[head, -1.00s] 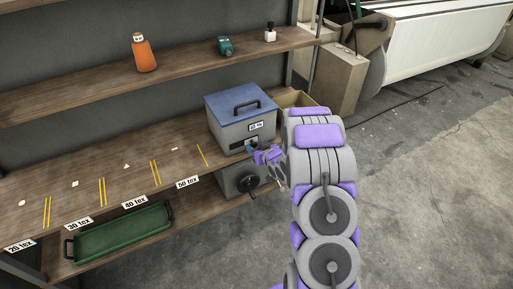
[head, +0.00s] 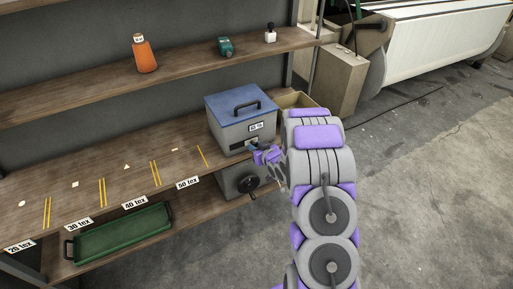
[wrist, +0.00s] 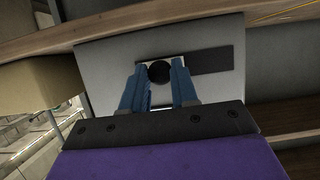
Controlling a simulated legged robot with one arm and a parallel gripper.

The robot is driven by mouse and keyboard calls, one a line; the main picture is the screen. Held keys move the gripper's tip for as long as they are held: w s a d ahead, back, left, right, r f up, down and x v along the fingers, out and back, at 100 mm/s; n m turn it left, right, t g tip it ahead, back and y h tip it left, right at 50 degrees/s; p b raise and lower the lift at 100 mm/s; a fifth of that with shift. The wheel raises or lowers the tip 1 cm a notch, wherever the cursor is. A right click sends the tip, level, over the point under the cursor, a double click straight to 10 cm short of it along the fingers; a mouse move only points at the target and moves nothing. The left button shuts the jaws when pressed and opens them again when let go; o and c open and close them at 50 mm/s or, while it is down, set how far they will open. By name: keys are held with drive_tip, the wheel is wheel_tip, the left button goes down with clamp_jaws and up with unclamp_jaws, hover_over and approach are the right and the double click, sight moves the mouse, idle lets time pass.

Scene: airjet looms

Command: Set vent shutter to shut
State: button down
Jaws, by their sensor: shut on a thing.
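The grey box with a blue lid (head: 240,108) stands on the bench. Its front has a dark slot, the vent (head: 237,147), which also shows in the wrist view (wrist: 212,60). A pale shutter plate (wrist: 142,68) with a round black knob (wrist: 159,72) sits at the left end of that strip in the wrist view. My gripper (head: 255,148) is at the box's front. In the wrist view its blue fingers (wrist: 158,84) stand on either side of the knob and are shut on it. My wrist hides part of the front in the head view.
A crank wheel (head: 248,183) is on a grey unit below the bench top. A tan open box (head: 297,99) stands right behind my arm. A green tray (head: 122,233) lies on the lower shelf.

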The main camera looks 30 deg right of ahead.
sight(236, 148)
drive_tip(key=a, duration=0.6)
drive_tip(key=shift+s+a, duration=0.1)
drive_tip(key=shift+a, duration=0.1)
drive_tip(key=shift+d, duration=0.1)
drive_tip(key=c, duration=1.3)
unclamp_jaws()
drive_tip(key=shift+c, duration=0.2)
drive_tip(key=o, duration=0.5)
drive_tip(key=shift+a, duration=0.25)
